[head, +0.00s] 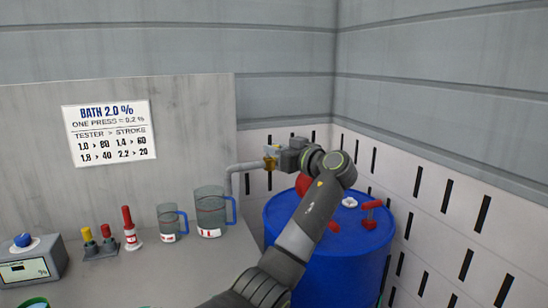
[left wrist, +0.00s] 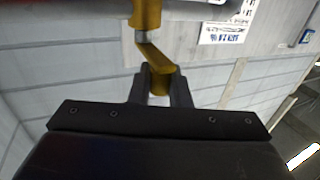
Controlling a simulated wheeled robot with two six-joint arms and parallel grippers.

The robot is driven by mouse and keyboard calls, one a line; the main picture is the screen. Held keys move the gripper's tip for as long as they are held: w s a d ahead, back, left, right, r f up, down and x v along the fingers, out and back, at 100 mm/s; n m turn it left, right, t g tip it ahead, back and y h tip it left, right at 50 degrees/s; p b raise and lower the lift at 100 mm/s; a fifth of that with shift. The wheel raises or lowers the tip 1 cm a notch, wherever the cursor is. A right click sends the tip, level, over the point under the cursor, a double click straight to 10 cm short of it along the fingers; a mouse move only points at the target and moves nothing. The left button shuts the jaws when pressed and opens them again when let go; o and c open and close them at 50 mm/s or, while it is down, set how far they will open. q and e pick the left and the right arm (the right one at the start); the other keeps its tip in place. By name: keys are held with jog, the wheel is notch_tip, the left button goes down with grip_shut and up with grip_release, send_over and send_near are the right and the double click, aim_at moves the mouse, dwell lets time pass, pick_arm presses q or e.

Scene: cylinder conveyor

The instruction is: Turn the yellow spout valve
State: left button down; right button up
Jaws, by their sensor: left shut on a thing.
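My left gripper (head: 279,153) is at the valve, reaching in from the right over the drum. In the left wrist view my left gripper (left wrist: 157,88) is shut on the lever's end. The gripper partly hides the valve in the head view. My right gripper is not in view.
The blue drum (head: 345,262) stands below my left arm, with red fittings (head: 370,216) on its lid. Two clear jugs with blue handles (head: 210,205) (head: 168,222) stand on the bench left of the pipe. Red and yellow-topped bottles, a grey meter (head: 32,262) and a wall sign (head: 108,132) are further left.

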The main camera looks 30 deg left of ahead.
pick_arm(q)
jog(key=shift+g, duration=0.3)
jog(key=c, duration=1.4)
grip_release()
jog(key=shift+w+f, duration=0.1)
jog(key=shift+d, duration=0.1)
jog(key=b+v, duration=0.4)
jog(key=v, duration=1.3)
jog(key=shift+b, duration=0.4)
jog(key=shift+d+f, duration=0.1)
jog(key=shift+f, duration=0.05)
